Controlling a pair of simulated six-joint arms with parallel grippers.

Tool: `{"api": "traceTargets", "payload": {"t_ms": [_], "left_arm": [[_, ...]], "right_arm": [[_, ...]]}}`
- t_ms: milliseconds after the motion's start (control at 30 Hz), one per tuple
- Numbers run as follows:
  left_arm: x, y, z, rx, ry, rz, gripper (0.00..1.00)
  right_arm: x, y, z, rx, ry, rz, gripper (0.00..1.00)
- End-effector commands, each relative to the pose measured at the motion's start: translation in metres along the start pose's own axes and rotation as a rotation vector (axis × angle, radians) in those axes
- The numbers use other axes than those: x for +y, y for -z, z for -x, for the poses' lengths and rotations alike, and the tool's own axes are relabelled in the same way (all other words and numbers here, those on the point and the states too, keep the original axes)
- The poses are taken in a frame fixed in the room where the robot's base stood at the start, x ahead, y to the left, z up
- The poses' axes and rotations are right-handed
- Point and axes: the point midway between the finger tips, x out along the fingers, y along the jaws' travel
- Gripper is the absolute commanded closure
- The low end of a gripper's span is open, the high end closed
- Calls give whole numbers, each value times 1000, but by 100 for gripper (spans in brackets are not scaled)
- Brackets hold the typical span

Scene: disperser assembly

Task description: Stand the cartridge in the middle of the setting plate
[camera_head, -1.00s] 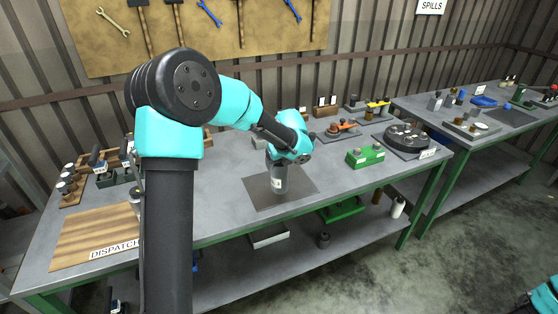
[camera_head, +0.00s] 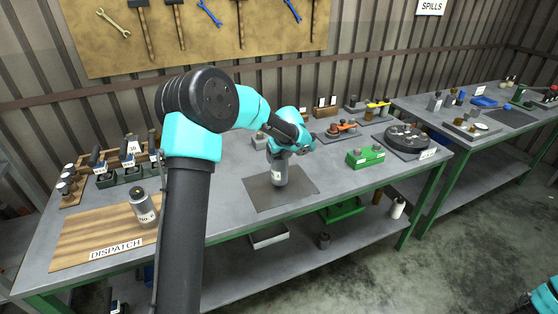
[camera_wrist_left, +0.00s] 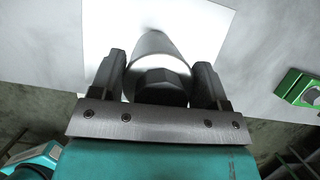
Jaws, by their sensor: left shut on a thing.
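The cartridge (camera_head: 279,173), a grey cylinder with a white label, is upright over the middle of the setting plate (camera_head: 300,190), a flat dark grey square on the bench. My left gripper (camera_head: 279,153) is shut on the cartridge's upper end from above. In the left wrist view the cartridge (camera_wrist_left: 158,62) sits between both fingers, and the plate (camera_wrist_left: 205,25) looks bright behind it. I cannot tell whether the cartridge's base touches the plate.
A similar labelled cylinder (camera_head: 144,207) stands on the wooden dispatch board (camera_head: 85,235) at left. A green box (camera_head: 366,157) and a round black fixture (camera_head: 407,138) are to the right. The bench between plate and green box is clear.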

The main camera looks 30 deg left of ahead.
Motion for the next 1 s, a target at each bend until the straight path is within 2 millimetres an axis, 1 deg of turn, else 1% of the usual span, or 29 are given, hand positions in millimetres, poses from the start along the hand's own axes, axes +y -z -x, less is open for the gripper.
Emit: {"api": "traceTargets", "payload": {"t_ms": [100,200,633,667,900,933,1000], "left_arm": [[1,5,-13,0,-2,-1,100],[0,7,-19,-1,0,1,100],[0,9,-22,-2,0,0,100],[0,10,-23,0,-1,0,30],[0,10,-23,0,-1,0,7],[0,10,-23,0,-1,0,5],[0,10,-23,0,-1,0,5]], "right_arm": [[0,0,0,0,0,0,57],[0,0,0,0,0,0,57],[0,0,0,0,0,0,57],[0,0,0,0,0,0,57],[0,0,0,0,0,0,57],[0,0,0,0,0,0,57],[0,0,0,0,0,0,57]]}}
